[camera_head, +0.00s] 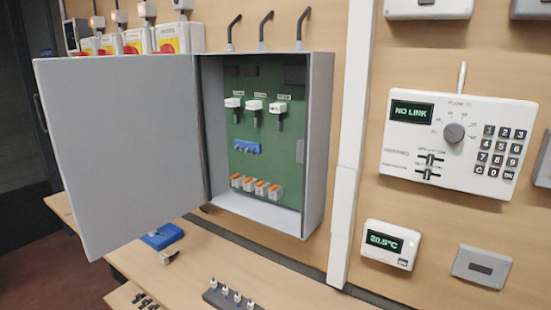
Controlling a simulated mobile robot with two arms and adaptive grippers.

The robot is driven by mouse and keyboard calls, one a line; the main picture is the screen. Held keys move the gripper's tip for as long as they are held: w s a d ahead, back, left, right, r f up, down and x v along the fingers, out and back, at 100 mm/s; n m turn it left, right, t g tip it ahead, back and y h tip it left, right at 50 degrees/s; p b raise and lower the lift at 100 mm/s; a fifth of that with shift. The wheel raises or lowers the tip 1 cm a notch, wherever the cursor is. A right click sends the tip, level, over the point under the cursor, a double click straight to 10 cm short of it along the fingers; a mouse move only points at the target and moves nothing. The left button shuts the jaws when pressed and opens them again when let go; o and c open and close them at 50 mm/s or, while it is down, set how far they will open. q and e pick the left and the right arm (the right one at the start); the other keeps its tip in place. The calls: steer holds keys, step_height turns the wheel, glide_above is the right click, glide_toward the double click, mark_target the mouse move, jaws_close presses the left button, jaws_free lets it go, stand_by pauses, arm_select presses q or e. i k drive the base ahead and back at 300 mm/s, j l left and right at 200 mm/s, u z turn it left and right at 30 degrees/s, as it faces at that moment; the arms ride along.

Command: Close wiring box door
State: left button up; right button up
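The grey wiring box (317,150) is mounted on the wooden wall in the middle of the view. Its door (125,150) is hinged on the box's left side and stands wide open, swung out to the left. Inside, a green board (262,130) carries white switches with black levers (254,107), a blue terminal block (246,147) and several orange-topped connectors (255,186). Neither of my grippers shows in this view.
A white vertical trunking (347,170) runs just right of the box. Further right are a control panel (457,145) reading "NO LINK" and a thermostat (390,244). Below, a wooden bench (290,285) holds a blue object (162,237) and a small connector strip (229,297).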

mark_target(123, 129)
steer(key=j+z, duration=0.1)
steer(key=z, duration=0.45)
steer(key=i+j+z, duration=0.1)
steer(key=j+z, duration=0.35)
steer(key=j, duration=0.2)
steer(key=j+z, duration=0.45)
steer(key=j, duration=0.2)
steer(key=k+j, duration=0.1)
steer(key=j, duration=0.4)
steer(key=j+z, duration=0.1)
steer(key=j, duration=0.45)
steer(key=k+j, duration=0.15)
steer(key=j, duration=0.35)
steer(key=k+j, duration=0.1)
steer(key=j, duration=0.4)
steer(key=z, duration=0.05)
